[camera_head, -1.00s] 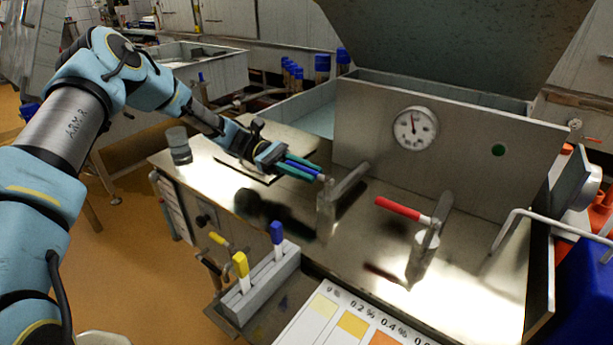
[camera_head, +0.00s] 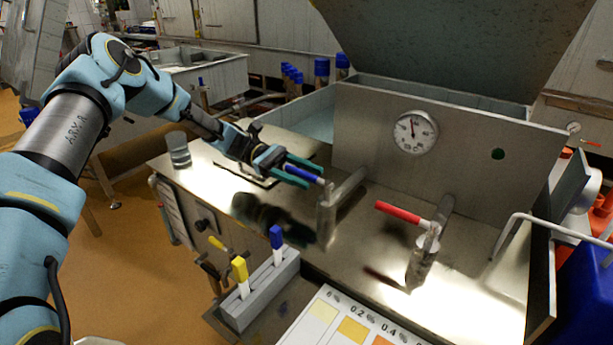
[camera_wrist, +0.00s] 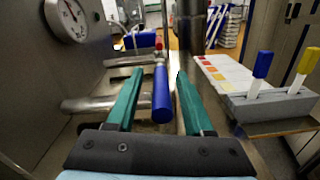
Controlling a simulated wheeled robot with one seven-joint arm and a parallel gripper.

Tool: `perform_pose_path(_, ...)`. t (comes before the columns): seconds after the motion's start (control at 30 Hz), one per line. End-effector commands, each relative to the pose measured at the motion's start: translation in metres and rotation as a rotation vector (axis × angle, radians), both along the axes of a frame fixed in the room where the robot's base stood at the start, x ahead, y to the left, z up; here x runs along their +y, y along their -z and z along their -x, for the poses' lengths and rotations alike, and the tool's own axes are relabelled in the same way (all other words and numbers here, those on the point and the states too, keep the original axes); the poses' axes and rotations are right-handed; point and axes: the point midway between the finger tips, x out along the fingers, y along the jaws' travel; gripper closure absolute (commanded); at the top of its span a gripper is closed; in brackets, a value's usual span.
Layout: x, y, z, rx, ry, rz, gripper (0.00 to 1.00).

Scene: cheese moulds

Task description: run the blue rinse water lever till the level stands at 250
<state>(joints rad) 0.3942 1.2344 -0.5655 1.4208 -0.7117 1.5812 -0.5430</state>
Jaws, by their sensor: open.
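The blue rinse water lever (camera_head: 303,174) sticks out from a metal tap (camera_head: 328,210) on the steel top, pointing left. My gripper (camera_head: 312,176) is open, its teal fingers on either side of the blue handle. In the wrist view the blue handle (camera_wrist: 161,95) lies between the fingers (camera_wrist: 157,78), with gaps showing on both sides. The round dial (camera_head: 415,132) on the vat front has its needle near upright; it also shows in the wrist view (camera_wrist: 72,17). Its numbers are too small to read.
A red lever (camera_head: 398,211) on a second tap stands to the right. A holder (camera_head: 262,290) with a yellow and a blue marker and a colour chart (camera_head: 330,325) lie in front. A glass (camera_head: 178,150) stands at the left edge. Bluish liquid (camera_head: 318,122) shows behind the panel.

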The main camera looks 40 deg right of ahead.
Motion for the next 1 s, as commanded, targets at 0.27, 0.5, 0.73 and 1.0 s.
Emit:
perform_pose_path(0.27, 0.013, 0.004, -0.050, -0.003, -0.005, 0.002, 0.48)
perform_pose_path(0.5, 0.023, 0.003, -0.087, -0.003, -0.003, 0.001, 0.48)
perform_pose_path(0.73, 0.026, 0.001, -0.099, -0.001, -0.001, -0.001, 0.48)
perform_pose_path(1.0, 0.026, 0.001, -0.099, -0.001, -0.001, 0.000, 0.48)
